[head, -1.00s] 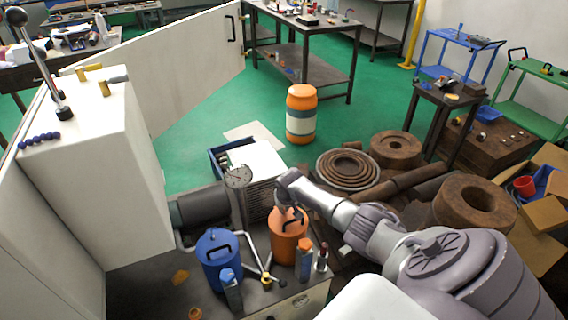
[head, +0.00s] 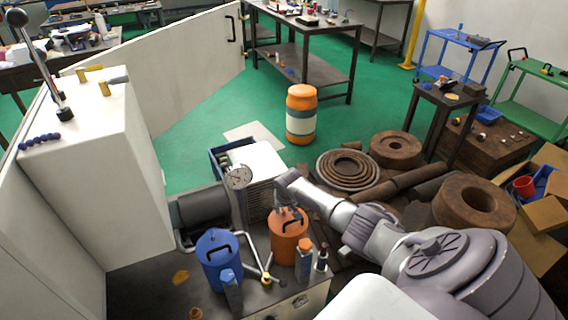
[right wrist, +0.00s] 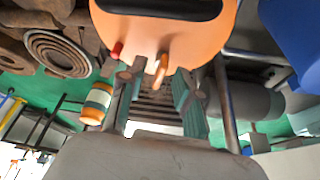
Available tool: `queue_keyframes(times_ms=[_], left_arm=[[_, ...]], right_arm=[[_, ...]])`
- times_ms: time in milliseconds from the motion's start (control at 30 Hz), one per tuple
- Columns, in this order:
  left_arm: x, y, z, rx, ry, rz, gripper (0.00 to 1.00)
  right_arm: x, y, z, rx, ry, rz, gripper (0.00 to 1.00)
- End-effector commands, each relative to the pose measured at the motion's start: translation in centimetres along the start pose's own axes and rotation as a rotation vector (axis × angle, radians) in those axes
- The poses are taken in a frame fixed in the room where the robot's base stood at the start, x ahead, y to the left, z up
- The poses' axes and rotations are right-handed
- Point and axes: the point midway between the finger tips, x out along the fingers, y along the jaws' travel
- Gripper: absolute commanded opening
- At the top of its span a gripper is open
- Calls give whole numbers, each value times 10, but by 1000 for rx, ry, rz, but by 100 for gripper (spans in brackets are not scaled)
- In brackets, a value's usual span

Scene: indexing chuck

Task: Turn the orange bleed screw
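An orange canister (head: 290,245) with a black handle stands on the bench in the head view. It fills the top of the right wrist view (right wrist: 190,30). On its side in that view, a small orange screw-like piece (right wrist: 161,66) sticks out, apparently the bleed screw; a small red piece (right wrist: 117,50) is to its left. My right gripper (right wrist: 157,88) is open, one finger on either side of the orange piece, with visible gaps. In the head view my right gripper (head: 286,206) is at the canister's top and hides part of it. My left gripper does not show.
A blue canister (head: 219,262) stands left of the orange one. A dial gauge (head: 238,177) is behind. Rusty rings (head: 347,169) lie on the right.

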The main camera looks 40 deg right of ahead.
Motion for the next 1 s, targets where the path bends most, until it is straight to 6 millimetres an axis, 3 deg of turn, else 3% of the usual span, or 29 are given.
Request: queue_keyframes(times_ms=[267,733,1000], left_arm=[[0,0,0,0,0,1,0],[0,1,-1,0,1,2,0],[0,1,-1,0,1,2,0]], right_arm=[[-20,1,0,-4,2,0,33],[-102,0,0,-1,3,0,33],[-120,0,0,1,0,0,33]])
